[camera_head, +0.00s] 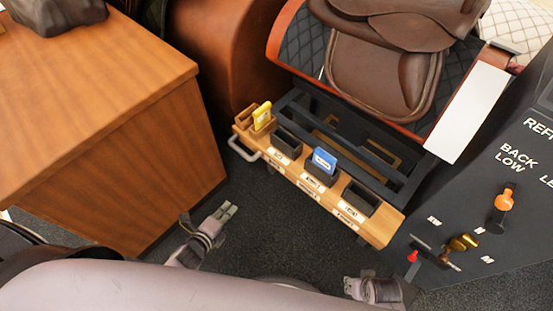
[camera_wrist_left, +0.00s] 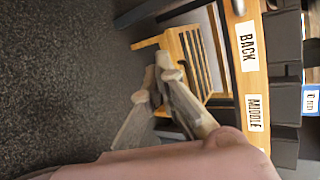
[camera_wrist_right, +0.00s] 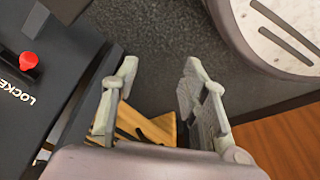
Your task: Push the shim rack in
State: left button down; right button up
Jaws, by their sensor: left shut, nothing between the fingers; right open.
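The shim rack (camera_head: 318,187) is a wooden drawer front with dark slots and white labels, and it sticks out of a dark frame under the saddle. A yellow shim (camera_head: 262,116) and a blue shim (camera_head: 323,160) stand in it. A grey handle (camera_head: 243,150) is at its left end. My left gripper (camera_head: 228,209) is shut and empty, apart from the rack on its near side. The left wrist view shows the rack's BACK and MIDDLE labels (camera_wrist_left: 250,75). My right gripper (camera_head: 350,286) is open and empty, below the rack's right end; its spread fingers also show in the right wrist view (camera_wrist_right: 158,68).
A wooden cabinet (camera_head: 120,120) stands at the left. A dark panel (camera_head: 470,215) with orange, yellow and red knobs stands at the right. The brown saddle (camera_head: 385,70) is above the frame. Dark floor (camera_head: 270,235) is clear between my grippers and the rack.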

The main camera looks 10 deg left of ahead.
pick_arm(q)
jog(key=w+d+r+m+t+h+b, duration=0.2)
jog(key=w+r+m+b, duration=0.15)
jog(key=r+m, duration=0.35)
jog(key=m+t+h+b, duration=0.1)
jog(key=m+h+b, duration=0.25)
jog(key=m, duration=0.85)
send_near(282, 143)
jog(key=shift+h, duration=0.45)
jog(key=x, duration=0.7)
jog(key=shift+w+a+f, duration=0.1)
jog(key=shift+w+f, duration=0.05)
jog(key=shift+f, duration=0.15)
pick_arm(e)
notch_tip(282, 143, up, 10)
jog(key=w, duration=0.2)
jog(key=shift+w+t, duration=0.25)
jog(key=shift+t, duration=0.15)
jog(key=shift+a+f, duration=0.1)
